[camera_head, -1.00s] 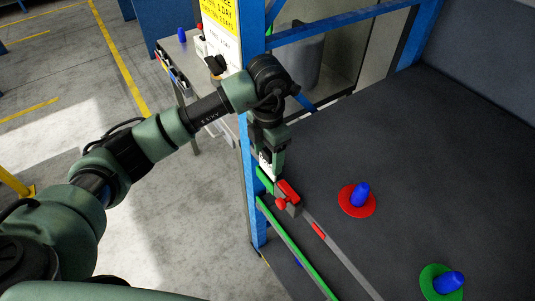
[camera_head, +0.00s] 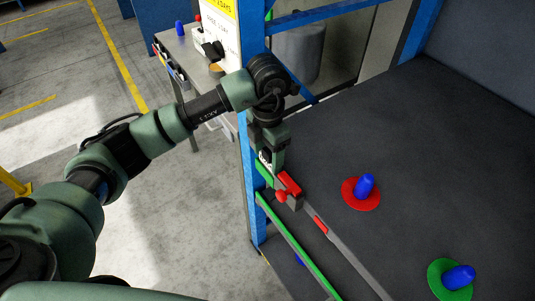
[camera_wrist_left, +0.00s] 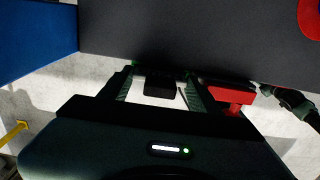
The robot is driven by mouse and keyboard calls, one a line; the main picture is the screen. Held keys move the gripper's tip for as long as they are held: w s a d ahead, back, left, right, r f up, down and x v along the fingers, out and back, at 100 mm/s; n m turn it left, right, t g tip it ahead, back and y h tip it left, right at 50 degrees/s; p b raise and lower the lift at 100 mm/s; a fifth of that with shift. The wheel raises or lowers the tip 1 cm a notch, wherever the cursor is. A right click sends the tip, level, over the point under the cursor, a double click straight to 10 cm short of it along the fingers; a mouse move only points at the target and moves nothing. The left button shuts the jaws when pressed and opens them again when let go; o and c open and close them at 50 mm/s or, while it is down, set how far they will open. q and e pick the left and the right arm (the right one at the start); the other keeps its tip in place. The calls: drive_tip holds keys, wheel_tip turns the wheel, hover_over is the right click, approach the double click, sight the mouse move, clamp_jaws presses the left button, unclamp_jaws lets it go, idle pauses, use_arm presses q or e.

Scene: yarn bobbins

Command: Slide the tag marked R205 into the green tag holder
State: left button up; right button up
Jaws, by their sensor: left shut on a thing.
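My left gripper (camera_head: 267,163) points down at the shelf's front edge, beside the blue post. It is shut on a small white tag (camera_head: 265,157); the tag's mark is not readable. In the left wrist view the white tag (camera_wrist_left: 150,98) shows between the fingers (camera_wrist_left: 157,88). The green tag holder (camera_head: 263,173) is on the front rail just below the gripper, partly covered. I cannot tell whether the tag touches it or is in it. My right gripper is not in view in the head view.
A red holder (camera_head: 289,183) with a red knob sits on the rail right of the green one; it also shows in the wrist view (camera_wrist_left: 231,97). The blue post (camera_head: 250,120) stands close left.

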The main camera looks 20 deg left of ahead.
use_arm(q)
drive_tip(key=shift+f, duration=0.2)
drive_tip(key=o, duration=1.4)
drive_tip(key=shift+o, duration=0.2)
drive_tip(key=shift+a+f, duration=0.1)
wheel_tip(320, 180, up, 7)
drive_tip(key=shift+b, duration=1.1)
drive_tip(key=shift+r, duration=0.35)
drive_tip(key=shift+w+a+r, duration=0.1)
drive_tip(key=shift+w+r, duration=0.05)
drive_tip(key=shift+w, duration=0.05)
